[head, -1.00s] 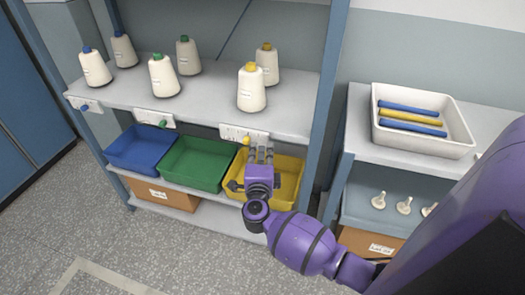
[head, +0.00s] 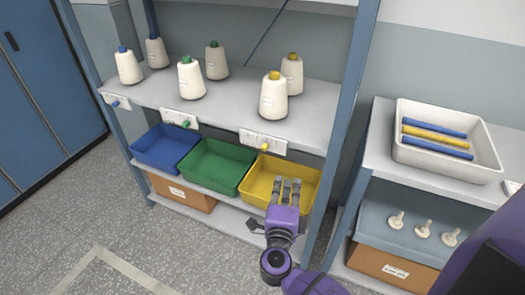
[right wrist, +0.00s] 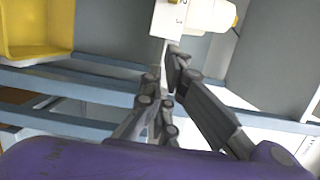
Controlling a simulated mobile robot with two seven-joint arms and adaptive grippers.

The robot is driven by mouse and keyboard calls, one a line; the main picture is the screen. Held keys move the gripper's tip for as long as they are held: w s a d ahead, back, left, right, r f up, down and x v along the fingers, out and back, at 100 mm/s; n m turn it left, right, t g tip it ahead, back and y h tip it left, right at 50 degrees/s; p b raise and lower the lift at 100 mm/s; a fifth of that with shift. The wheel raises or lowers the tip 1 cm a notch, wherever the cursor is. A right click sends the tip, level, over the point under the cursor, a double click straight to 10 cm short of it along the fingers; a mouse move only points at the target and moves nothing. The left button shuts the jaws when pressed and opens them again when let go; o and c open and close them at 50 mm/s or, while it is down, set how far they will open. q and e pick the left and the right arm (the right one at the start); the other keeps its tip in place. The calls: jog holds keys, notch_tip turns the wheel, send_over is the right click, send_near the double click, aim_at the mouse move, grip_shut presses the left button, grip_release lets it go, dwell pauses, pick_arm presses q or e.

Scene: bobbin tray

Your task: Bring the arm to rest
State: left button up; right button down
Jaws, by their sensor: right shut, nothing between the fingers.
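My right gripper (head: 285,181) is purple with grey fingers. It is shut and empty at the front of the yellow bin (head: 252,190), with its fingers pointing toward the shelf and overlapping the bin in the picture. In the right wrist view its fingers (right wrist: 172,60) come close together with nothing held. My right arm comes in from the lower right. My left gripper is not in view.
Cone bobbins, such as a yellow-topped one (head: 273,98), stand on the upper shelf (head: 228,110). The blue bin (head: 164,150) and green bin (head: 211,168) stand below. A white tray (head: 449,168) with rods is at right. Floor (head: 160,250) at left front is clear.

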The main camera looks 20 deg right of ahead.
jog(key=w+a+r+n+t+y, duration=0.3)
jog(key=a+r+n+t+y, duration=0.25)
jog(key=a+n, duration=0.2)
jog(key=s+a+f+n+g+y+p, duration=0.1)
jog(key=s+a+f+n+y, duration=0.25)
jog(key=a+n, duration=0.2)
jog(key=s+a+f+n+g+y, duration=0.2)
jog(key=s+a+n+y, duration=0.15)
jog(key=n+y, duration=0.2)
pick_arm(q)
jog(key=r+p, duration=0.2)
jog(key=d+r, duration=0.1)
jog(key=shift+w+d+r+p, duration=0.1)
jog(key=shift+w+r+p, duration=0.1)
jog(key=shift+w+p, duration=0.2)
pick_arm(e)
jog(key=s+d+f+n+g+h, duration=0.1)
jog(key=s+d+f+n+g, duration=0.1)
jog(key=s+f, duration=0.4)
jog(key=s+d+f+n+g+h, duration=0.1)
jog(key=s+f, duration=0.4)
jog(key=s, duration=0.7)
jog(key=s+d+f+n+g+h, duration=0.1)
jog(key=s+d+f+n+g, duration=0.2)
jog(key=s, duration=0.6)
notch_tip(320, 180, down, 4)
jog(key=n+g, duration=0.1)
jog(key=g, duration=0.1)
jog(key=shift+r+g+h, duration=0.15)
jog(key=shift+g+h, duration=0.2)
